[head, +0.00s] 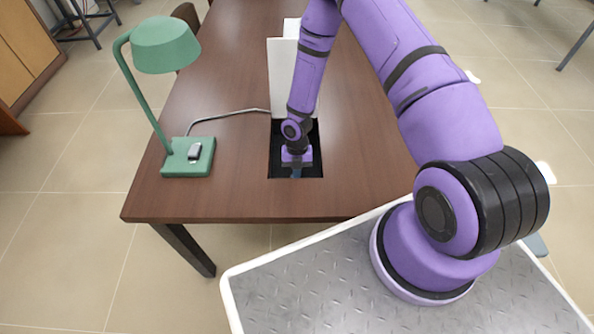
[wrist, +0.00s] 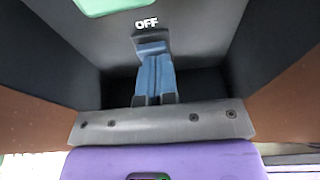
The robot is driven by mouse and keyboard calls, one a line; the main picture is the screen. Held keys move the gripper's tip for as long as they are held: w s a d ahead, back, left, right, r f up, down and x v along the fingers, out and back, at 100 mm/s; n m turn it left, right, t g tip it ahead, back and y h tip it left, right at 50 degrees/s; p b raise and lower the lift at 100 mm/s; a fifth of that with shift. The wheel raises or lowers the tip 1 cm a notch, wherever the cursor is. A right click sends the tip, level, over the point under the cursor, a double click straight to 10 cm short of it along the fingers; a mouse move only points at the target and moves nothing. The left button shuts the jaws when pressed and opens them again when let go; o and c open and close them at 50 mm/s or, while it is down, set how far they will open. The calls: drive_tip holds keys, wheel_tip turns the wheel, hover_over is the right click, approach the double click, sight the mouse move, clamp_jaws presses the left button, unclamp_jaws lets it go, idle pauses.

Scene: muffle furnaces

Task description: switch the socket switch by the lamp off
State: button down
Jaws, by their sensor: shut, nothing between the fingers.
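The green desk lamp (head: 166,45) stands on the table's left side, with a small grey piece on its base. A grey cable runs from it to a dark recess (head: 310,168) in the tabletop. My gripper (head: 296,172) points down into this recess. In the wrist view, my gripper's blue fingers (wrist: 155,78) are shut, with nothing seen between them. Their tips are at a dark panel (wrist: 205,45), just below a white OFF label (wrist: 146,23). The switch itself cannot be told apart from the fingertips; contact is unclear.
A white upright panel (head: 282,75) stands just behind the recess. The recess has dark side walls close around my gripper. The brown table (head: 225,95) is mostly clear between lamp and recess. A green patch (wrist: 110,5) shows at the top of the wrist view.

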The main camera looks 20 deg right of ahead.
drive_tip(key=shift+w+f+g, duration=0.1)
drive_tip(key=shift+f+g, duration=0.2)
drive_tip(key=shift+s+a+r, duration=0.25)
drive_tip(key=shift+s+r, duration=0.1)
drive_tip(key=shift+s, duration=0.35)
drive_tip(key=shift+r, duration=0.1)
drive_tip(key=v, duration=1)
drive_tip(key=shift+r, duration=0.25)
drive_tip(key=shift+d, duration=0.1)
